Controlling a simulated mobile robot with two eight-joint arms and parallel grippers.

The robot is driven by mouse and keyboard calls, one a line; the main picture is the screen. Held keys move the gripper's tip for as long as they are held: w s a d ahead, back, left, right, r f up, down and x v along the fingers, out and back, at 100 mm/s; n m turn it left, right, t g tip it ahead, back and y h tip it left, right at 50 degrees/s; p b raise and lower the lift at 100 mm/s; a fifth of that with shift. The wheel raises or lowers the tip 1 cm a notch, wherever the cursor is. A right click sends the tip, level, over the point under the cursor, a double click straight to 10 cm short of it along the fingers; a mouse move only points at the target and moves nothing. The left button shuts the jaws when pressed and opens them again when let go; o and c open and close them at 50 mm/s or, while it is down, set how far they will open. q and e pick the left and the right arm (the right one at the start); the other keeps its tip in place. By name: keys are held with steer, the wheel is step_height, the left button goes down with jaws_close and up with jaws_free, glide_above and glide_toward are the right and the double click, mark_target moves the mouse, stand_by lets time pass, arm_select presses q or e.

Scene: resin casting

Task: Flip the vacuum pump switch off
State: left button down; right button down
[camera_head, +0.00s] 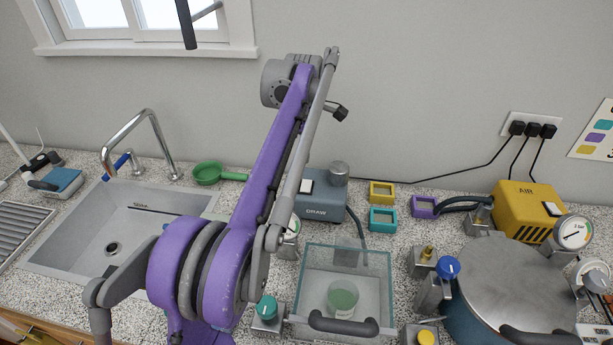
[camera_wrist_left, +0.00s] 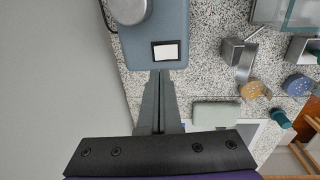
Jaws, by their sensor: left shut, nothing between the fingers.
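The vacuum pump appears to be the blue-grey box (camera_head: 322,208) marked DRAW, with a grey cylinder on top, behind the clear chamber. It also shows at the top of the left wrist view (camera_wrist_left: 145,48). Its switch (camera_wrist_left: 166,51) is a white rocker in a black frame, near the pump edge facing my gripper; the switch shows as a small pale patch in the head view (camera_head: 306,186). Which way the rocker tilts is unclear. My left gripper (camera_wrist_left: 160,76) is shut and empty, fingertips just short of the switch; contact cannot be told. My purple arm hides it in the head view.
A clear chamber (camera_head: 384,262) with a green-filled cup (camera_head: 342,299) stands in front of the pump. To the right are a yellow AIR box (camera_head: 524,205) and a blue lidded pot (camera_head: 462,318). Small coloured frames (camera_head: 381,193) lie between. A sink (camera_head: 70,245) is at left.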

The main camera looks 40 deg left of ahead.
mark_target(307, 182)
arm_select(q)
steer(key=f, duration=0.5)
steer(key=w+f, duration=0.1)
steer(key=f, duration=0.2)
steer(key=shift+a+f, duration=0.2)
steer(key=shift+a, duration=0.05)
